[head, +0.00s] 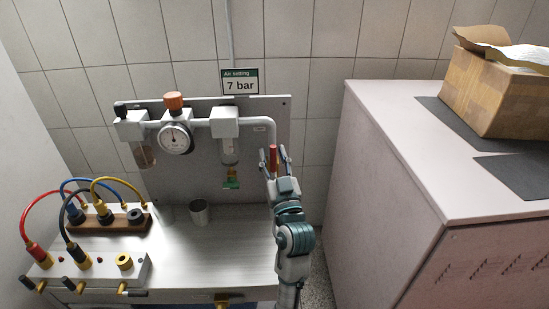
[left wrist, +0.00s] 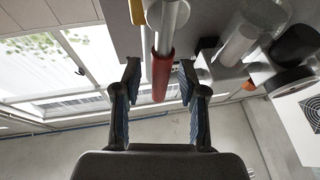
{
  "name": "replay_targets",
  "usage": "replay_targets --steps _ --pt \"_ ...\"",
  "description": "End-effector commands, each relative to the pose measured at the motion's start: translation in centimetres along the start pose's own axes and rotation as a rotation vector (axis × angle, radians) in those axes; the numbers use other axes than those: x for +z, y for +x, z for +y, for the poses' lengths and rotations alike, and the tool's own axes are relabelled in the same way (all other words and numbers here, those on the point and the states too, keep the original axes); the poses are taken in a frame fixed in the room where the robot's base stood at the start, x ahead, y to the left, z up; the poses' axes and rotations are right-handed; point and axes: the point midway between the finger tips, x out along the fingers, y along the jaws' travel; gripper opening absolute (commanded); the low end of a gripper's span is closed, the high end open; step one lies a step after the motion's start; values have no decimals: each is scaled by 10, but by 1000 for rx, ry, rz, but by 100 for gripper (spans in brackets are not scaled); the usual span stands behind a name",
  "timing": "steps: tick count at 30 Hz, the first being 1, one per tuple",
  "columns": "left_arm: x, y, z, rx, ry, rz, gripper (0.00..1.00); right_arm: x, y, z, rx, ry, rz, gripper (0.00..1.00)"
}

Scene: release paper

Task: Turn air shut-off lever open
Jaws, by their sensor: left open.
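The air shut-off lever has a red handle (head: 273,153) that stands upright at the right edge of the grey panel, below the bend of the pipe. My left gripper (head: 276,157) is open at the red handle, with one finger on each side of it. In the left wrist view the red handle (left wrist: 162,78) lies between the two spread fingers, with a visible gap on each side. The lever's pivot is hard to make out. My right gripper is in neither view.
A round gauge (head: 175,138) with an orange-brown knob (head: 173,101) and a "7 bar" sign (head: 240,86) are left of the lever. A metal cup (head: 199,212) and hose fittings stand on the bench (head: 235,245). A large cabinet (head: 385,190) with a cardboard box (head: 497,95) stands at right.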

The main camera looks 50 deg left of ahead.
Motion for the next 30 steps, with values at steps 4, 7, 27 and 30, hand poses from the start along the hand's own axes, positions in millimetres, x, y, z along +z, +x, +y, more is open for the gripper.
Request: replay_targets --steps 4,7,27,30 --pt "1 -16 1 3 0 -2 41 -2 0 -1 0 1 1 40" --pt "2 -36 1 4 0 -3 41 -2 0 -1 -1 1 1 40" --pt "3 -120 2 1 0 -4 41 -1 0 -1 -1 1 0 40" --pt "3 -120 2 1 1 -4 41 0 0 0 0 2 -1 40"
